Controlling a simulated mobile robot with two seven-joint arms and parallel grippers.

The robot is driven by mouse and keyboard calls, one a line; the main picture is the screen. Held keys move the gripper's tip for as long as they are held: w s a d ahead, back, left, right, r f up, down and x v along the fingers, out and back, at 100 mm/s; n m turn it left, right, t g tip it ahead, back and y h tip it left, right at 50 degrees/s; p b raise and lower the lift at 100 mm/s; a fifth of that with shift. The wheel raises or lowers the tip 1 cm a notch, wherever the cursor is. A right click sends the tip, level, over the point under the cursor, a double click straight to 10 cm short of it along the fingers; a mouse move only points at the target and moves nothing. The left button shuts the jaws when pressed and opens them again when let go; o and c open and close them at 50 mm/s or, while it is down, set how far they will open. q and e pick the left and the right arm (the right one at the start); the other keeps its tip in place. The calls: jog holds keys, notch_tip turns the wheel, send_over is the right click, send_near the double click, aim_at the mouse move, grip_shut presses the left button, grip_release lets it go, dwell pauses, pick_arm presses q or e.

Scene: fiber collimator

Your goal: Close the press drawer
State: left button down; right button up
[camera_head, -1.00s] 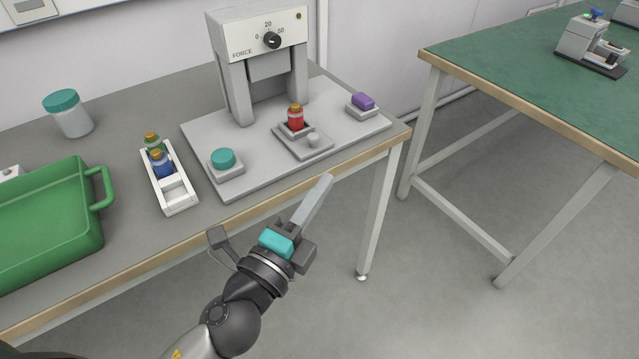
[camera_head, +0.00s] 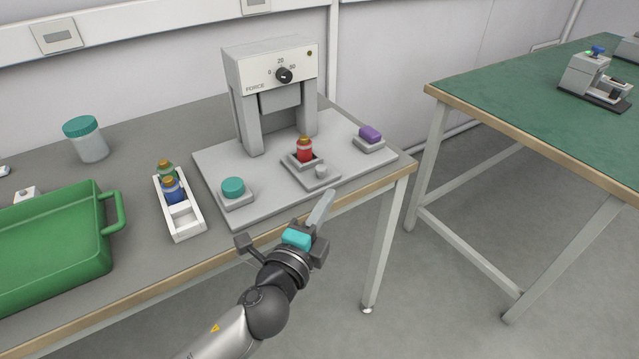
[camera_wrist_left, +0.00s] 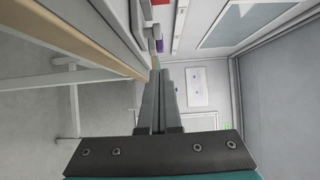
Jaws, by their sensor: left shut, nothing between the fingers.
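The grey press (camera_head: 270,110) with a FORCE dial stands on a base plate at the back of the bench. Its small drawer (camera_head: 312,183) sticks out in front, with a red bottle (camera_head: 304,150) with an orange cap in its recess and a pale knob (camera_head: 321,171) at its front. My left gripper (camera_head: 330,194) is shut and empty, its fingers pointing up toward the drawer from just in front of the bench edge. A small gap shows between the fingertips and the knob. The shut fingers (camera_wrist_left: 160,80) also show in the left wrist view. My right gripper is out of view.
A teal button (camera_head: 233,187) and a purple button (camera_head: 370,134) flank the drawer on the base plate. A white rack (camera_head: 185,222) with two bottles, a green crate (camera_head: 50,245) and a teal-lidded jar (camera_head: 88,140) stand to the left. A green-topped table (camera_head: 530,110) is at right.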

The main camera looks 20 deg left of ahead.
aim_at(309, 182)
pick_arm(q)
jog(key=w, duration=0.1)
jog(key=w+a, duration=0.1)
jog(key=w, duration=0.1)
jog(key=shift+w+a, duration=0.1)
jog(key=shift+a, duration=0.25)
jog(key=shift+w+a+b, duration=0.35)
jog(key=shift+w+a, duration=0.1)
jog(key=shift+w, duration=0.05)
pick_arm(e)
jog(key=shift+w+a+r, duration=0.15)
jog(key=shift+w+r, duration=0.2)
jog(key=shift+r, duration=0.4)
pick_arm(q)
jog(key=w+a, duration=0.2)
jog(key=shift+a, duration=0.35)
jog(key=shift+w+a, duration=0.25)
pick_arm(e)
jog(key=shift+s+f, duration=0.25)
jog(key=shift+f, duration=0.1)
pick_arm(q)
jog(key=shift+s+d, duration=0.1)
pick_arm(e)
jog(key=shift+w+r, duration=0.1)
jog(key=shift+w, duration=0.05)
